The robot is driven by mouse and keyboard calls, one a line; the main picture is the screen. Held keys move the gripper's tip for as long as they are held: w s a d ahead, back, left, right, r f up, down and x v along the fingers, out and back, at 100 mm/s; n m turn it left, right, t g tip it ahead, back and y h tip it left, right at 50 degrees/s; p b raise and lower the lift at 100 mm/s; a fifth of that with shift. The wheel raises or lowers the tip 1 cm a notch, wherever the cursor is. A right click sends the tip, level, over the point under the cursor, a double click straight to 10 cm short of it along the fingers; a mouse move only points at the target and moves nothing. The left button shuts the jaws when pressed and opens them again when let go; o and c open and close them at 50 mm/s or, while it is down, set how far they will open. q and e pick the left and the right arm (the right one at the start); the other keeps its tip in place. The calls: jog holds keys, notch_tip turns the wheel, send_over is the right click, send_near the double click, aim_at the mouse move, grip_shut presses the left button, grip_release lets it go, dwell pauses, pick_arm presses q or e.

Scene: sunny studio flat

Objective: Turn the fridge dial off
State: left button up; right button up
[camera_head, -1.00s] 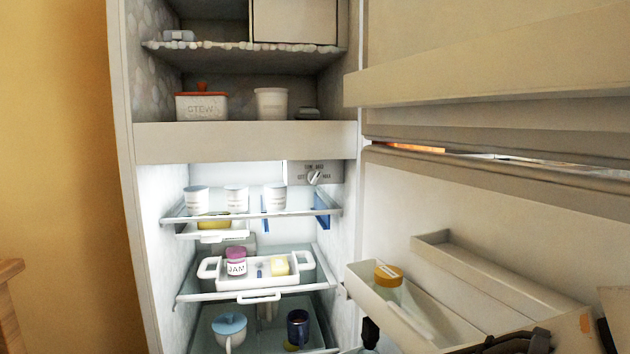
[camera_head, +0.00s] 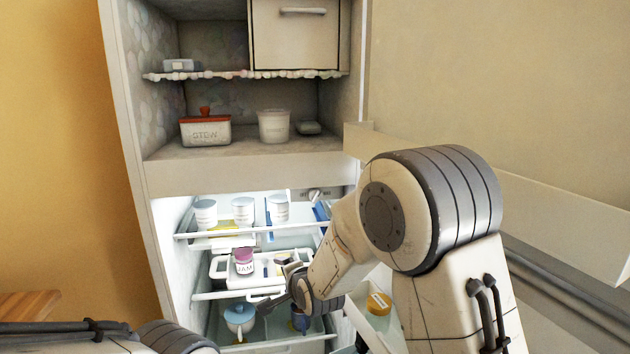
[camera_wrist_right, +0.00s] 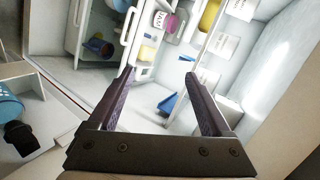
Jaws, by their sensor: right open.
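The fridge dial (camera_head: 314,195) sits on a small grey panel at the top of the lit lower compartment. Its knob is small and partly cut off by the ledge above, so I cannot read its setting. My right arm reaches into the open fridge from the right. Its gripper (camera_head: 280,287) is below the dial, in front of the white tray (camera_head: 219,268). In the right wrist view the gripper (camera_wrist_right: 161,82) is open, with nothing between its fingers; I cannot make out the dial there. Part of my left arm shows at bottom left, but its gripper is out of view.
A jam jar (camera_head: 243,262) is on the tray, and a blue-lidded pot (camera_head: 239,318) is below. The open fridge door (camera_head: 570,205), with a yellow-lidded jar (camera_head: 379,303) in its bin, bounds the right side.

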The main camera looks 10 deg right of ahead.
jog(key=w+d+r+m+t+h+p, duration=0.1)
jog(key=w+d+r+m+t+p, duration=0.25)
jog(key=w+d+r+m, duration=0.2)
jog(key=m+t+h+p, duration=0.2)
jog(key=m+t+p, duration=0.1)
jog(key=m+p, duration=0.2)
send_near(317, 198)
pick_arm(q)
notch_tip(317, 198, up, 11)
pick_arm(e)
jog(key=w, duration=0.9)
jog(key=shift+w+d+r, duration=0.1)
jog(key=shift+w+r, duration=0.05)
jog(key=shift+w, duration=0.2)
pick_arm(q)
jog(key=shift+f, duration=0.1)
